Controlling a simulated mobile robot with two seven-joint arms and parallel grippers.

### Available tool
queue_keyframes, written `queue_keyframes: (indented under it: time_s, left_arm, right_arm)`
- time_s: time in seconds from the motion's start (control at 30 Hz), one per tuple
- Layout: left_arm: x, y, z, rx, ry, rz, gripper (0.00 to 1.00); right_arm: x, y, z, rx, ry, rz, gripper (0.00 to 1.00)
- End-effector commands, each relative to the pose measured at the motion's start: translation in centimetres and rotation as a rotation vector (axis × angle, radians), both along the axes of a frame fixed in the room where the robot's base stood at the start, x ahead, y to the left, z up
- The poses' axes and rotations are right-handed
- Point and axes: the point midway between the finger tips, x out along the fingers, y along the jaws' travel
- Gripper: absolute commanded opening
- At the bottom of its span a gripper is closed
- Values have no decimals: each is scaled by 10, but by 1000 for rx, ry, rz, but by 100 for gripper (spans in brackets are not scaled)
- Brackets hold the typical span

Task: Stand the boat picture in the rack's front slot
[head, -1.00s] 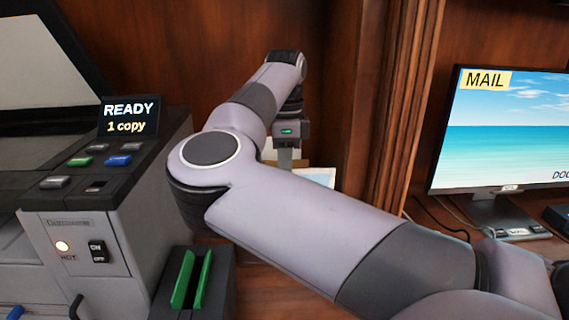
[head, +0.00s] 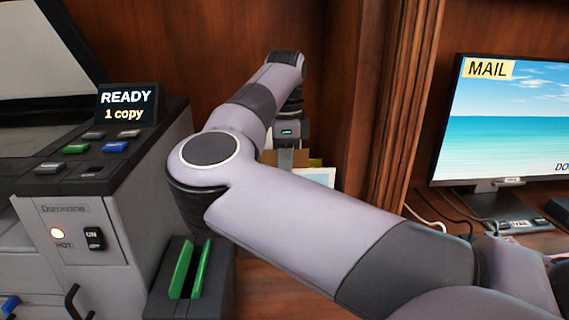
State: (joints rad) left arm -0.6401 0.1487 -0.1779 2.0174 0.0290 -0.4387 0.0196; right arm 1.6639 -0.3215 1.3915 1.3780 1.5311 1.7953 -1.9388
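My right arm reaches across the picture from the lower right. Its wrist, with a small green light, is at the back, and the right gripper (head: 284,158) below it is mostly hidden by my forearm. A pale blue and white card (head: 318,176) shows just right of the gripper, with its lower part behind the forearm. Brown and yellow edges show behind it. I cannot tell if the card is the boat picture, if the gripper holds it, or where the rack's slots are. My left gripper is out of view.
A grey machine (head: 110,215) with a READY display (head: 128,105) stands at left. Beside it is a dark holder (head: 218,285) with two upright green plates (head: 190,270). A monitor (head: 505,130) stands at right beyond a wooden post (head: 405,100). The wood back wall is close behind the gripper.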

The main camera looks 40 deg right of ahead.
Motion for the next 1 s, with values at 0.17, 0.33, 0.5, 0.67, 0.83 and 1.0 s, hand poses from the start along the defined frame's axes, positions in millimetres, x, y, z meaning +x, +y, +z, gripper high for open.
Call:
queue_keyframes:
  time_s: [0.17,0.33,0.5,0.67,0.83,1.0]
  left_arm:
    - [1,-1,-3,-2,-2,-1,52]
    - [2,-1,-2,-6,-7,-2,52]
    - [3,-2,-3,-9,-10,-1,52]
    - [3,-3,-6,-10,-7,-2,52]
    - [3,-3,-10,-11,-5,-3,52]
    - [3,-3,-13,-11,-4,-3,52]
  right_arm:
    - [0,0,-6,0,0,0,0]
    - [0,0,-10,0,0,0,0]
    - [0,0,-14,0,0,0,0]
    - [0,0,-18,0,0,0,0]
    - [0,0,-23,0,0,0,0]
    - [0,0,-27,0,0,0,0]
